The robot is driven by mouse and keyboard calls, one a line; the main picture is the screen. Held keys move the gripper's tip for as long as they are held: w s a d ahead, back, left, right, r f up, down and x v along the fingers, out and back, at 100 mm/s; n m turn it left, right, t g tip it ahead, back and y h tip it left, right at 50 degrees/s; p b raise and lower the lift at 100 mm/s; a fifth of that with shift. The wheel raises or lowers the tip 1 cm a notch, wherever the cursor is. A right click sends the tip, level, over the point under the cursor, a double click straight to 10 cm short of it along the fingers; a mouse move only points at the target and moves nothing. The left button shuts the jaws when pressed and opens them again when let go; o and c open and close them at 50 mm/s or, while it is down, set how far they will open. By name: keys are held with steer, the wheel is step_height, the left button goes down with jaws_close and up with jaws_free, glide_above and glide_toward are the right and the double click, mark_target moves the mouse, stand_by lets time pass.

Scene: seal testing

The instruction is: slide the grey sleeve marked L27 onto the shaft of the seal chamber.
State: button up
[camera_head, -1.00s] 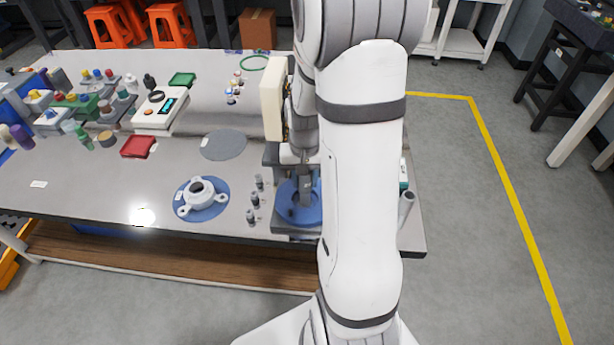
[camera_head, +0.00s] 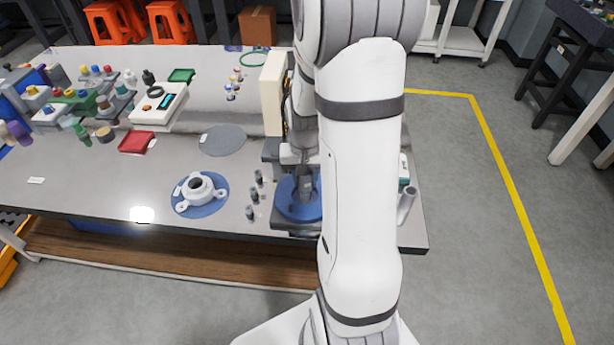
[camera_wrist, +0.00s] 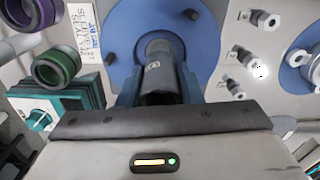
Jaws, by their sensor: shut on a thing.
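My gripper (camera_wrist: 158,84) is shut on a grey sleeve (camera_wrist: 160,68), with a finger on each side of it. A small pale label shows on the sleeve; its lettering is too small to read. The sleeve is over the blue round plate (camera_wrist: 117,28) of the bench station, which I take for the seal chamber. In the head view my gripper (camera_head: 304,168) is low over this blue plate (camera_head: 286,208), partly hidden by my arm. The shaft is not clearly seen, and I cannot tell whether the sleeve is around it.
A white flanged housing (camera_head: 199,188) sits on a blue disc to the left. Several small grey fittings (camera_head: 252,196) stand between it and the station. A cream column (camera_head: 272,92) rises behind. Green and purple rings (camera_wrist: 55,66) lie at the left in the wrist view.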

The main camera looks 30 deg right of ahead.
mark_target(305, 189)
steer(key=shift+f, duration=0.35)
steer(key=shift+f, duration=0.1)
steer(key=shift+f+b, duration=0.6)
steer(key=shift+b, duration=0.15)
steer(key=shift+f+b, duration=0.8)
steer(key=shift+f, duration=0.2)
stand_by(0.7)
steer(key=o, duration=1.2)
steer(key=shift+o, duration=0.2)
step_height(305, 189, up, 9)
steer(key=p, duration=0.7)
steer(key=shift+w+r, duration=0.1)
